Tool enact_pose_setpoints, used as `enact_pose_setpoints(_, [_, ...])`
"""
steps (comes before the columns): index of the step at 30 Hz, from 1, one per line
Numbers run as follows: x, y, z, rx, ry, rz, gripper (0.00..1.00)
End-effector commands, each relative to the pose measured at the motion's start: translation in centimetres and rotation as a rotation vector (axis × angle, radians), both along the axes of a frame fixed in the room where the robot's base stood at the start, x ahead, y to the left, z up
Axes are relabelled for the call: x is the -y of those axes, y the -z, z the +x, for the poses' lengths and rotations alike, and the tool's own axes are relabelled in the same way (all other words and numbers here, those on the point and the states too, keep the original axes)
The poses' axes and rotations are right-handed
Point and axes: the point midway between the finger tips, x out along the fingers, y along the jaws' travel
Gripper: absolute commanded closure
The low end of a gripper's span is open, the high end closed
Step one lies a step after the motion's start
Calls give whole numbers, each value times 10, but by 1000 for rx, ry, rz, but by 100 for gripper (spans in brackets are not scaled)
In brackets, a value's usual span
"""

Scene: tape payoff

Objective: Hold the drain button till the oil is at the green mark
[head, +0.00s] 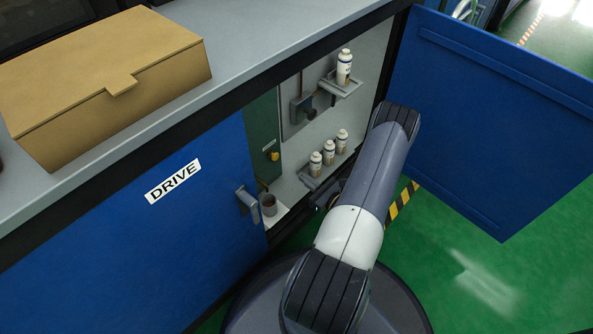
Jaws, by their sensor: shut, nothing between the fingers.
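My arm reaches down toward the open cabinet. A dark end part, my gripper (319,203), shows small beside the arm, below the bottle shelf; it looks shut and empty, with much of it hidden by the arm. A small yellow-orange knob or button (272,155) sits on a dark green panel (262,135) inside the cabinet; I cannot tell if it is the drain button. My gripper is apart from it, lower and to the right. A grey cup (268,204) with a dark inside stands below the panel. No oil level or green mark can be made out.
The blue DRIVE door (160,235) is at left; another blue door (490,110) stands swung open at right. Several white bottles stand on shelves (330,170) inside. A cardboard box (105,80) lies on the grey top. Green floor (450,270) is clear at lower right.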

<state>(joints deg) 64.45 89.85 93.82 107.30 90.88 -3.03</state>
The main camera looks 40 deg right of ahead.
Motion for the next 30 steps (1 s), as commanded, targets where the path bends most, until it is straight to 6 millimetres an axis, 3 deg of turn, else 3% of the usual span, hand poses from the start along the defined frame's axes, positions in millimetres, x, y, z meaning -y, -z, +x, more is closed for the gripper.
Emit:
enact_pose_setpoints(6, [2,0,-13,0,2,1,100])
enact_pose_setpoints(19, [1,1,-14,0,0,1,100])
enact_pose_setpoints(30, [-3,2,13,0,-4,-1,100])
